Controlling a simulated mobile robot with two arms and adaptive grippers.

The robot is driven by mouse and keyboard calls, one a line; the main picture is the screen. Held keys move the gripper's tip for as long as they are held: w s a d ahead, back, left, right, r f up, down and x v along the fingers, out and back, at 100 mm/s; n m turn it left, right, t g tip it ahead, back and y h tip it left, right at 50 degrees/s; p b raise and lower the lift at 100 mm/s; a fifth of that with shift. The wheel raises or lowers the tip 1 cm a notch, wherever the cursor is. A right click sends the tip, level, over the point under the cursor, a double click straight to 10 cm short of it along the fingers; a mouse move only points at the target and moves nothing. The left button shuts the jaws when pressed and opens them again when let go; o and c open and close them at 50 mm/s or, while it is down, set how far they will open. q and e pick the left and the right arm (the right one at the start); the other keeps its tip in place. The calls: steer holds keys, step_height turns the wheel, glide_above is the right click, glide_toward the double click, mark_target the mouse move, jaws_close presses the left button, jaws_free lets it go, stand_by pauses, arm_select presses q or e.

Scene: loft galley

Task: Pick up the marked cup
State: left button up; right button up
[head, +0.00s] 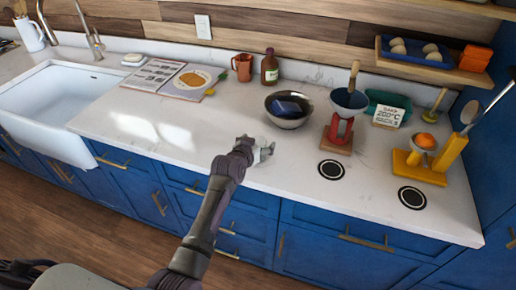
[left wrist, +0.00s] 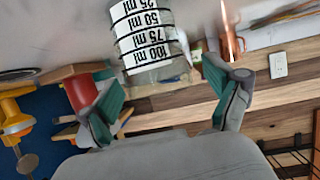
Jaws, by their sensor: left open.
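The marked cup (left wrist: 150,40) is clear, with white bands reading 25 to 100 ml in black. In the left wrist view, which is upside down, it stands on the counter between and beyond my open fingers. My left gripper (left wrist: 168,92) is open and empty, and the cup looks clear of both fingers. In the head view my left gripper (head: 262,150) is low over the front of the counter and mostly hides the cup; only pale bits show around the fingers. My right gripper is in neither view.
Behind the gripper is a dark bowl (head: 289,121) with a blue item in it. A copper mug (head: 242,67) is at the back.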

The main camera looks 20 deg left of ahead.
arm_select(q)
steer(key=c, duration=1.2)
steer(key=shift+c, duration=0.3)
steer(key=shift+r, duration=0.1)
